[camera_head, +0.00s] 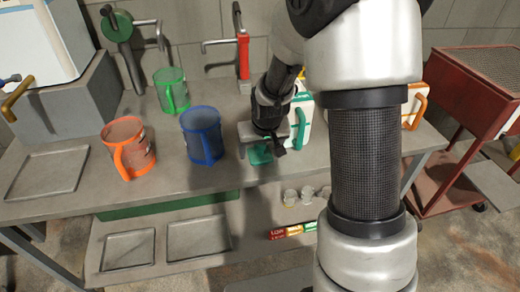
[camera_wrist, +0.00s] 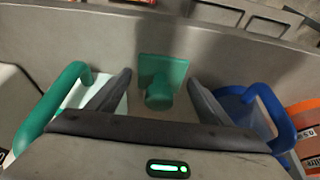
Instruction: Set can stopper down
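The can stopper is a green piece with a flat square plate and a round knob; it shows in the wrist view (camera_wrist: 162,80) between my fingertips, with a gap on each side. In the head view the stopper (camera_head: 260,156) is just below my gripper (camera_head: 264,140), near the table's front edge. It appears to rest on the table top. My gripper, also in the wrist view (camera_wrist: 158,88), is open, its dark fingers apart and not touching the stopper. A white can with a green handle (camera_head: 301,128) stands just right of my gripper, partly hidden by my arm.
A blue can (camera_head: 203,136), an orange can (camera_head: 127,146) and a green can (camera_head: 171,90) stand on the table to the left. An empty tray (camera_head: 47,174) lies farther left. Small jars (camera_head: 291,197) and trays (camera_head: 127,250) are on the lower shelf. A red cart (camera_head: 470,110) is at right.

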